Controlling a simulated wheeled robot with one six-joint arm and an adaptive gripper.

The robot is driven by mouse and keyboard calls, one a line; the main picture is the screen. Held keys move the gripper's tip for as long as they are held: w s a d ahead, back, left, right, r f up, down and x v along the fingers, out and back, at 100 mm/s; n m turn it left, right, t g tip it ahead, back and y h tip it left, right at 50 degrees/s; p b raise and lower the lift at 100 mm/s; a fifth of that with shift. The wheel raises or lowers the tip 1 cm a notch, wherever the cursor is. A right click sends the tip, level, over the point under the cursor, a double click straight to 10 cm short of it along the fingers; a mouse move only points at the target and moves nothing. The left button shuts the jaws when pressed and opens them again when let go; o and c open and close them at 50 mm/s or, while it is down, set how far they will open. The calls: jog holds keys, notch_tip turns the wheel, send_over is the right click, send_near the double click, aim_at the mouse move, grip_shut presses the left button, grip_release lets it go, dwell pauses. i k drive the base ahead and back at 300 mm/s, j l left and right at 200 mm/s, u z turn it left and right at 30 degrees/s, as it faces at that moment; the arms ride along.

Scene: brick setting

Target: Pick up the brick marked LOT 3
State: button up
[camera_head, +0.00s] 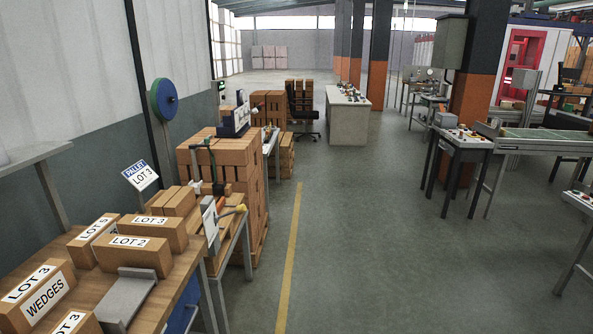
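A tan brick marked LOT 3 (165,234) lies on the wooden bench at the lower left. In front of it lies a brick marked LOT 2 (132,258). To its left is a brick whose label reads like LOT 5 (88,250). A box marked LOT 3 and WEDGES (25,310) stands at the left edge. Another block marked LOT 3 (75,323) is cut off by the bottom edge. My gripper is not in view.
A grey metal bracket (127,297) lies on the bench in front of the LOT 2 brick. A PALLET LOT 3 sign (140,176) stands behind the bricks. Stacked bricks (215,165) and a tool-covered table are beyond. The floor (390,250) to the right is clear.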

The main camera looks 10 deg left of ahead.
aim_at(173, 229)
jog(key=i+u, duration=0.25)
jog(key=i, duration=0.35)
jog(key=i+l+u, duration=0.1)
jog(key=i+u, duration=0.15)
jog(key=i, duration=0.35)
jog(key=i+l+u, duration=0.25)
jog(key=i, duration=0.3)
jog(key=i+u, duration=0.45)
jog(key=i+l+u, duration=0.1)
jog(key=i+u, duration=0.35)
jog(key=k, duration=0.05)
